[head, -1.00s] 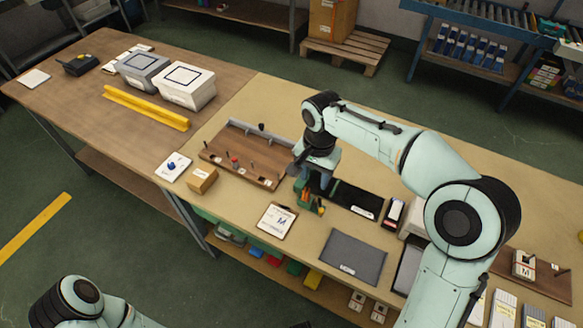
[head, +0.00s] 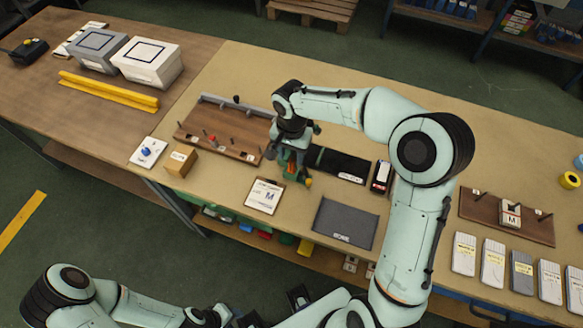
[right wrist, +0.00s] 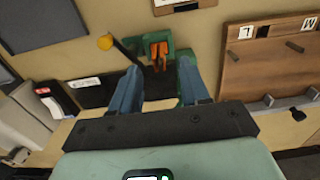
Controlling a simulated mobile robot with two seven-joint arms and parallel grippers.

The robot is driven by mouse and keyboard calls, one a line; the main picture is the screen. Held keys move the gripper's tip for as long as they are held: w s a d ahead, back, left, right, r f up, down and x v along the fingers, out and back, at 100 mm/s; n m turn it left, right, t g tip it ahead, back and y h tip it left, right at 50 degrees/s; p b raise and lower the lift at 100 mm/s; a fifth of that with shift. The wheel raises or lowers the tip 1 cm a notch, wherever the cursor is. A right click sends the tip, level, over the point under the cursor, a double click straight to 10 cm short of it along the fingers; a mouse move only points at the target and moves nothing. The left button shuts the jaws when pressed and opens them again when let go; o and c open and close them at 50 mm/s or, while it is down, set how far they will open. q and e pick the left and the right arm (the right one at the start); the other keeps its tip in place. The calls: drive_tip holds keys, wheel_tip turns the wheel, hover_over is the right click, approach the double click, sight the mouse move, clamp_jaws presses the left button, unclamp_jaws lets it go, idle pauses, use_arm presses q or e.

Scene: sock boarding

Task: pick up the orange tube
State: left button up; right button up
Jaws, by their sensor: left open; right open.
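An orange tube shape (right wrist: 158,52) stands in a green holder (right wrist: 181,57) in the right wrist view. In the head view the green holder (head: 291,178) is partly hidden under my right gripper (head: 291,160). The right gripper is open, its two blue fingers pointing down over the holder. In the right wrist view the orange piece lies between and just beyond the fingertips (right wrist: 159,67); contact cannot be told. A dark stick with a yellow-orange knob (right wrist: 105,42) leans out beside the left finger. My left gripper (head: 270,308) is low at the bottom edge, open and empty.
A wooden peg board (head: 222,131) lies left of the holder, a black tray (head: 342,164) right of it. A clipboard card (head: 264,196) and grey mat (head: 345,222) lie in front. A small cardboard box (head: 181,160) stands left.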

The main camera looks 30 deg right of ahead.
sight(291, 161)
wheel_tip(291, 161, down, 4)
clamp_jaws()
drive_tip(key=shift+r, duration=0.2)
idle(0.4)
